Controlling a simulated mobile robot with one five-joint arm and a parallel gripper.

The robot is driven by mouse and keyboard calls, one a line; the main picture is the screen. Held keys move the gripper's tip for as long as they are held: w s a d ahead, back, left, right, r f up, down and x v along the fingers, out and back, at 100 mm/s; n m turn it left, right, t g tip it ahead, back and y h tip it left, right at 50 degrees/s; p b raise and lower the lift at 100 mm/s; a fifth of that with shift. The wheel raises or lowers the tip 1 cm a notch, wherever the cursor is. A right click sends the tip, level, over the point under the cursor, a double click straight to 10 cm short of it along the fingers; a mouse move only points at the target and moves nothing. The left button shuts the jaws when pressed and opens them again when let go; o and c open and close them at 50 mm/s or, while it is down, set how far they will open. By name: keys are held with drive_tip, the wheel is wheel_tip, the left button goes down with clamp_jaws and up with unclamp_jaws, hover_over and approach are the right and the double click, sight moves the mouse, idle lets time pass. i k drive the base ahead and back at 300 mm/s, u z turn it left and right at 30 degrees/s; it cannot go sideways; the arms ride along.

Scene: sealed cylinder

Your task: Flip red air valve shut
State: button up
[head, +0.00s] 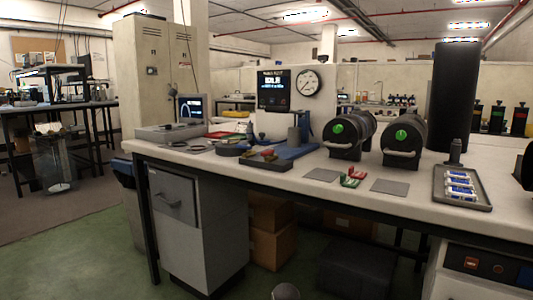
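No part is clearly readable as the red air valve. A small red piece (268,153) sits on a low dark block (265,164) at the front of the bench, left of centre; it is too small to tell if it is the valve or how it is turned. Beside it is a blue fixture (296,150) with a grey cylinder (294,136). A red and green pair of small parts (351,179) lies further right, between two grey mats.
A long white bench (300,185) spans the view. Two black cylinders with green caps (346,136) lie on stands, near a tall black column (454,97). A dark tray (461,188) holds small blue-white items. A gauge (308,83) hangs behind. Green floor lies open at front left.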

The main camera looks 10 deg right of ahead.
sight(271, 151)
drive_tip(key=i, duration=1.2)
